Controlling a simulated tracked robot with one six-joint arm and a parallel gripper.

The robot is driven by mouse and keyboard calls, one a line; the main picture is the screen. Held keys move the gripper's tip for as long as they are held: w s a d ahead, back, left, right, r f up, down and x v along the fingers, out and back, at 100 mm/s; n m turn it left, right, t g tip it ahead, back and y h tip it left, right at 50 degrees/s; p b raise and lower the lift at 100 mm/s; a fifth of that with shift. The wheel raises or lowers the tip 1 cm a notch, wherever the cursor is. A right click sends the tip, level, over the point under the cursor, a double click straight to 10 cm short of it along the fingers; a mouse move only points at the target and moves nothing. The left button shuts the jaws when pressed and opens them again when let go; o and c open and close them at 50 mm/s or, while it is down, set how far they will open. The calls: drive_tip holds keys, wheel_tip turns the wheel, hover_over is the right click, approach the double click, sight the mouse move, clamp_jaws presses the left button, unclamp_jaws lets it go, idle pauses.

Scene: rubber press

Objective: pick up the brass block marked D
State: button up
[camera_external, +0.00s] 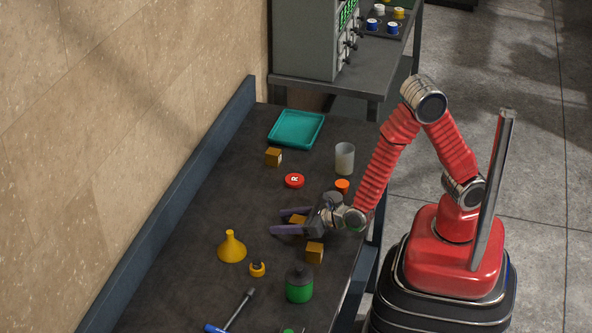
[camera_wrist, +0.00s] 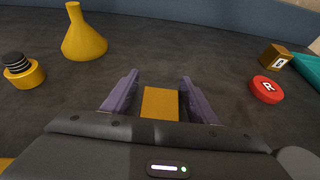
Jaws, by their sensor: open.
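Three brass-coloured blocks are on the dark bench. One block (camera_external: 298,220) lies between the purple fingers of my gripper (camera_external: 279,221); in the wrist view this block (camera_wrist: 160,103) sits between the open fingers (camera_wrist: 160,80), with a gap at each side, and no letter shows on its visible top. A second block (camera_external: 314,252) is just in front of my gripper. A third block (camera_external: 273,157) stands farther back by the teal tray; in the wrist view it (camera_wrist: 272,56) bears a pale letter mark too small to read surely. I cannot tell which block is D.
A yellow funnel (camera_external: 231,247), a small yellow-and-black item (camera_external: 257,269) and a green container (camera_external: 299,287) are in front. The teal tray (camera_external: 296,129) is at the back.

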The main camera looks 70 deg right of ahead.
clamp_jaws()
idle(0.5)
drive_tip(key=shift+r, duration=0.2)
wheel_tip(320, 180, up, 10)
idle(0.9)
drive_tip(key=shift+f, duration=0.15)
